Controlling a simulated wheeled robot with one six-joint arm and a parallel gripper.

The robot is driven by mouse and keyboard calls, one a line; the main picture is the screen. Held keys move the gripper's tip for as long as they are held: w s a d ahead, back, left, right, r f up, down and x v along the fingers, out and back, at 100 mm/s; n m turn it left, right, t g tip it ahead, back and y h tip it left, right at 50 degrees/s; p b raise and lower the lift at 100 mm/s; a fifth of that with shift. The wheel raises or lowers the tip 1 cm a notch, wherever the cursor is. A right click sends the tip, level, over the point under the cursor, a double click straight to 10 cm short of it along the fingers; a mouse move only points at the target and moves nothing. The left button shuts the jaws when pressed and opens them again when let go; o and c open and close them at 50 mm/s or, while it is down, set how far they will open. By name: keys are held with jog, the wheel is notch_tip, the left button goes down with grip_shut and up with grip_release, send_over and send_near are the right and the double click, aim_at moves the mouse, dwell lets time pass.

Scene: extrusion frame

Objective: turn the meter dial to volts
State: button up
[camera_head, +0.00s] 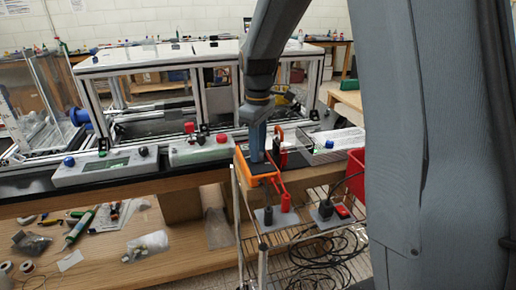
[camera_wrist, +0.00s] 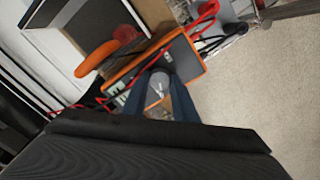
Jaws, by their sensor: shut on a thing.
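A round grey dial (camera_wrist: 159,82) is between the fingers. My gripper (camera_head: 257,158) points down onto the meter's face and is shut on the dial. In the wrist view the two blue-grey fingers (camera_wrist: 160,96) stand either side of the dial. The dial's markings and the setting it points to are too small to read.
Red and black leads run from the meter to a red plug (camera_head: 285,202) and a black plug on grey pads. A wire rack (camera_head: 300,248) with coiled black cables stands below. A red bin (camera_head: 356,172) is at the right. White control boxes (camera_head: 104,168) line the bench at left.

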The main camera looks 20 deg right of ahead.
jog(key=m+p, duration=0.2)
jog(key=m, duration=0.3)
jog(key=shift+r, duration=0.1)
jog(key=m+p, duration=0.2)
jog(key=m, duration=0.4)
jog(key=shift+m, duration=0.4)
dwell(0.4)
jog(key=o, duration=1.1)
jog(key=shift+r+b, duration=0.9)
jog(key=shift+r, duration=2.95)
